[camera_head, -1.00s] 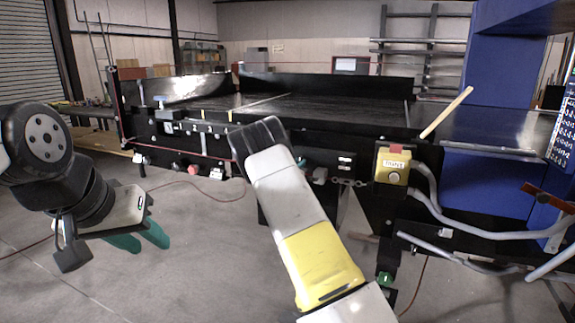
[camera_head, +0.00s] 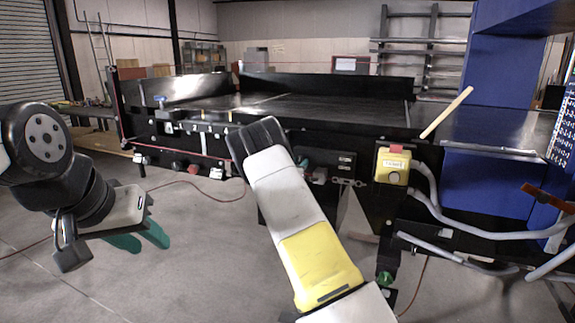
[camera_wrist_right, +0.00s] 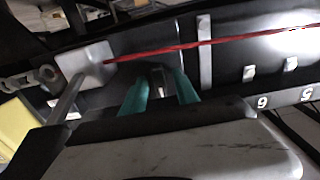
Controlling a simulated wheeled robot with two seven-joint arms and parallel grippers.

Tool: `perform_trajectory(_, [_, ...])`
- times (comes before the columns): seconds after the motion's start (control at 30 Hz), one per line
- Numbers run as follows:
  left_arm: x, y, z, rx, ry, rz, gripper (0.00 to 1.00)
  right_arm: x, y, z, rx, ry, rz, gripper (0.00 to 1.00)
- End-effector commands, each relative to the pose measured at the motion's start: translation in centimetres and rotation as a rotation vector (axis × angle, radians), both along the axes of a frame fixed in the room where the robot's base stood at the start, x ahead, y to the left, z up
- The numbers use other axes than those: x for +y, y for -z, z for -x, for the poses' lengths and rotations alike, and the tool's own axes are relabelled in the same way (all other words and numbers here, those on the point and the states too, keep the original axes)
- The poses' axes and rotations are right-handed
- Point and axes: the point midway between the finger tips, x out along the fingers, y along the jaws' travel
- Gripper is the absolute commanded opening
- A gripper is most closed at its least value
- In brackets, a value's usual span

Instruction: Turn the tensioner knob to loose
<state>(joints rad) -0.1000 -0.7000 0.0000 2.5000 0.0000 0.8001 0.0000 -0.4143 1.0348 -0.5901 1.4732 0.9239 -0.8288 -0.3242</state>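I cannot identify the tensioner knob with certainty. In the right wrist view, my right gripper (camera_wrist_right: 161,82) has its two teal fingers apart, with a small dark grey piece (camera_wrist_right: 159,76) between their tips; whether they touch it is unclear. In the head view, my right forearm hides most of this gripper; a bit of teal shows by the conveyor's (camera_head: 345,112) front side, near a small grey fitting (camera_head: 319,175). A blue-topped knob (camera_head: 160,101) stands at the conveyor's left end. My left gripper (camera_head: 140,240) is open and empty over the floor at left.
A yellow button box (camera_head: 392,168) hangs on the conveyor front, with grey conduits (camera_head: 480,226) to its right. In the right wrist view a red cord (camera_wrist_right: 210,43) runs above the fingers past a pale bracket (camera_wrist_right: 85,61).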

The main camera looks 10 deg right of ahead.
Motion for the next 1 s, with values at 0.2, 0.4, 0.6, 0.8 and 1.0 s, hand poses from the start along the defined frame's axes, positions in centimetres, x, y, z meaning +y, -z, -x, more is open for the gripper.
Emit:
perform_trajectory(0.2, [0.0,0.0,0.0,0.000,0.000,0.000,0.36,0.0,0.1,0.0,0.000,0.001,-0.001,0.36])
perform_trajectory(0.4, [0.0,0.0,0.0,0.000,0.000,0.000,0.36,0.6,0.1,0.8,0.001,0.000,-0.003,0.36])
perform_trajectory(0.6, [0.0,0.0,0.0,0.000,0.000,0.000,0.36,2.5,0.1,3.6,0.002,-0.001,-0.003,0.36])
perform_trajectory(0.8, [0.0,0.0,0.0,0.000,0.000,0.000,0.36,4.0,0.1,5.9,0.001,0.000,-0.003,0.36])
perform_trajectory(1.0, [0.0,0.0,0.0,0.000,0.000,0.000,0.36,4.3,0.1,6.5,0.000,0.001,-0.001,0.36])
